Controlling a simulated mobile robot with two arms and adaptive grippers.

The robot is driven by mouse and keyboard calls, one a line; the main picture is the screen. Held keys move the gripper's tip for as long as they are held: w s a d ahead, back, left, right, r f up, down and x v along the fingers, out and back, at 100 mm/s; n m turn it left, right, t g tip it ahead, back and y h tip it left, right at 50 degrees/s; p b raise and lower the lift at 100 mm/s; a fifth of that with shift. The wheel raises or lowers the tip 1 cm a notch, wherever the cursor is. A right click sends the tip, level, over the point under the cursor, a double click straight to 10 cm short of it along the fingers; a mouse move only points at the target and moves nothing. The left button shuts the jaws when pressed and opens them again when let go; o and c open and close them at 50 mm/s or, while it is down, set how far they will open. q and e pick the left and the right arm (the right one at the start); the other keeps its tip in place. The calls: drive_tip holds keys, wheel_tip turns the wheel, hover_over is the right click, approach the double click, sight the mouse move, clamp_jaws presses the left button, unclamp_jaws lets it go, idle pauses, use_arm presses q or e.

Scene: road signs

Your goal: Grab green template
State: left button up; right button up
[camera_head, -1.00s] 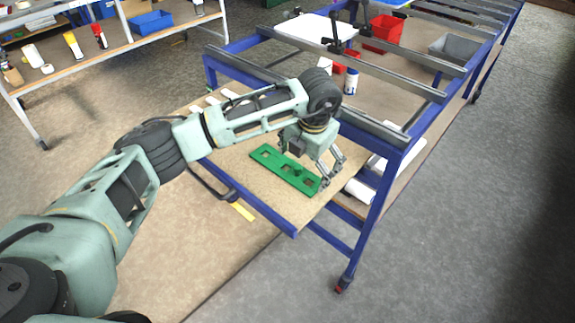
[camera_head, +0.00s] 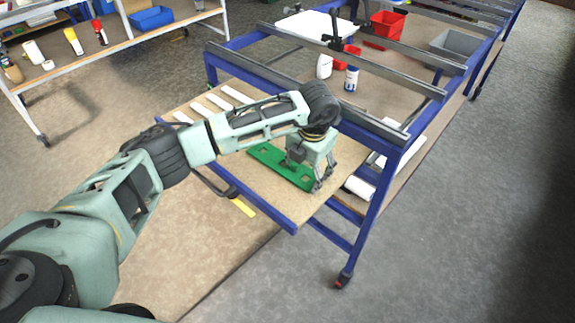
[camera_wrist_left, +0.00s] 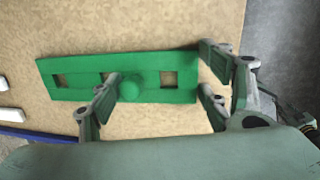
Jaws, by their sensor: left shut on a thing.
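The green template (camera_head: 267,154) is a flat bar with square holes and lies on the brown board (camera_head: 222,170) of the blue-framed table. In the left wrist view the template (camera_wrist_left: 85,73) shows a round green knob (camera_wrist_left: 131,87) near its middle. My left gripper (camera_head: 318,184) is down at the template's right end and covers part of it. In the left wrist view its fingers (camera_wrist_left: 160,88) span the right part of the template, one side by the knob and the other at the right end. It is shut on the template. My right gripper is not in view.
White strips (camera_head: 220,101) lie at the back of the board. Blue frame bars and grey rails (camera_head: 375,125) rise close behind my gripper. A white roll (camera_head: 359,187) lies to its right. Red bins (camera_head: 384,28) and bottles (camera_head: 351,78) stand further back. The floor at right is clear.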

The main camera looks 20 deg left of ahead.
use_arm(q)
drive_tip(key=shift+a+f, duration=0.2)
drive_tip(key=c, duration=0.3)
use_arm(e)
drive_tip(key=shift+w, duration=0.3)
